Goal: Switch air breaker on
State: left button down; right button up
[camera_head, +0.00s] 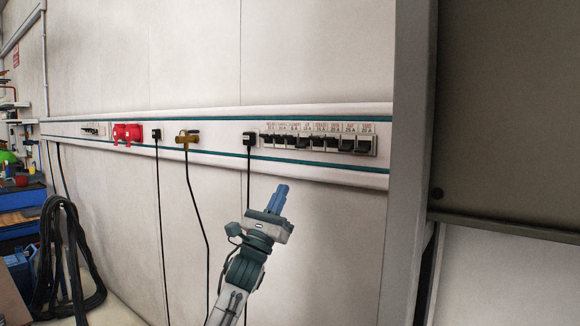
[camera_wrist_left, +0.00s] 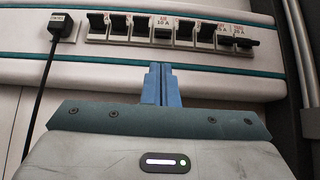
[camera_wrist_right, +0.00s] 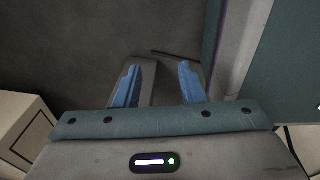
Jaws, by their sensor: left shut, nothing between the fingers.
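A row of black-levered breakers (camera_head: 317,143) sits on the white wall rail, and it also shows across the top of the left wrist view (camera_wrist_left: 162,31). The levers do not all stand alike; some sit lower or stick out more. My right gripper (camera_wrist_right: 158,68) is open and empty, seen only in the right wrist view.
A black plug (camera_head: 248,138) with a hanging cable is left of the breakers. Further left are a brass fitting (camera_head: 187,139), red sockets (camera_head: 127,132) and a smaller breaker group (camera_head: 93,130). A grey post (camera_head: 408,160) stands right of the row. Coiled black hose (camera_head: 65,260) hangs at left.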

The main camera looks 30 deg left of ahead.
aim_at(302, 145)
pick_arm(q)
jog(key=p+x, duration=0.8)
jog(key=x, duration=0.1)
jog(key=shift+w+d+p, duration=0.1)
jog(key=shift+p, duration=0.2)
jog(key=shift+w+d+r+p, duration=0.1)
jog(key=shift+w+r+p, duration=0.35)
jog(key=shift+w, duration=0.1)
jog(key=shift+f, duration=0.1)
jog(key=shift+s+b, duration=0.15)
jog(key=shift+b, duration=0.25)
